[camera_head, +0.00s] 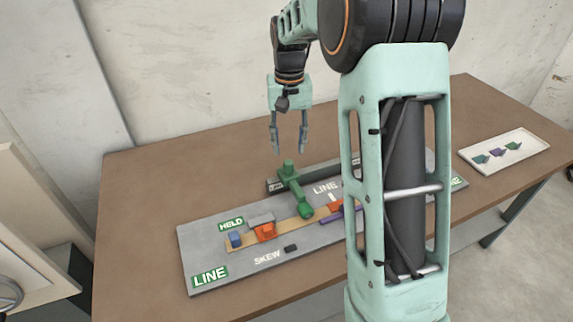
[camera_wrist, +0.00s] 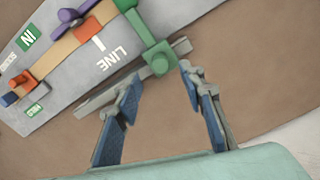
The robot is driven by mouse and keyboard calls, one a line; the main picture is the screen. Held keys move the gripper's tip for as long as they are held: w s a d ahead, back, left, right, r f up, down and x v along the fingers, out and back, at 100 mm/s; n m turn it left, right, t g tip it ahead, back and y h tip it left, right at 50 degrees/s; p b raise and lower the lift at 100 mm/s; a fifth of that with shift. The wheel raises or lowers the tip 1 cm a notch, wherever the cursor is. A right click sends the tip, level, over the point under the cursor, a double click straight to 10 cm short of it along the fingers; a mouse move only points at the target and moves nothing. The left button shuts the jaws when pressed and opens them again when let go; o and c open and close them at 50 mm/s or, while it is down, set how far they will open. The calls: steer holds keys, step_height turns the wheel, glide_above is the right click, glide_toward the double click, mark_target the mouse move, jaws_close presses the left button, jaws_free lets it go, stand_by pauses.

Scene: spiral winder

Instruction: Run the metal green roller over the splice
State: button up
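The green roller (camera_head: 294,190) lies across the grey board (camera_head: 210,262). Its near round end (camera_head: 305,210) is at the tan strip (camera_head: 286,229), and its far upright knob (camera_head: 288,168) is at the dark rail. In the wrist view the roller (camera_wrist: 146,32) runs down to its knob, near the fingertips. My gripper (camera_head: 289,148) is open and empty, pointing down above the knob and apart from it. The splice itself cannot be clearly made out; the strip carries orange blocks (camera_head: 265,231) and a purple piece, and my arm hides part of it.
A dark rail (camera_head: 277,184) stands along the board's back edge. A blue block (camera_head: 236,240) and a grey block (camera_head: 261,218) are at the strip's left end. A small black piece (camera_head: 291,248) lies near SKEW. A white tray (camera_head: 536,151) with several coloured pieces is at right. The table's left side is clear.

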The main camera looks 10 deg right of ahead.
mark_target(289, 163)
step_height(289, 163, down, 8)
steer(key=shift+r, duration=0.2)
steer(key=shift+c, duration=0.5)
jaws_close()
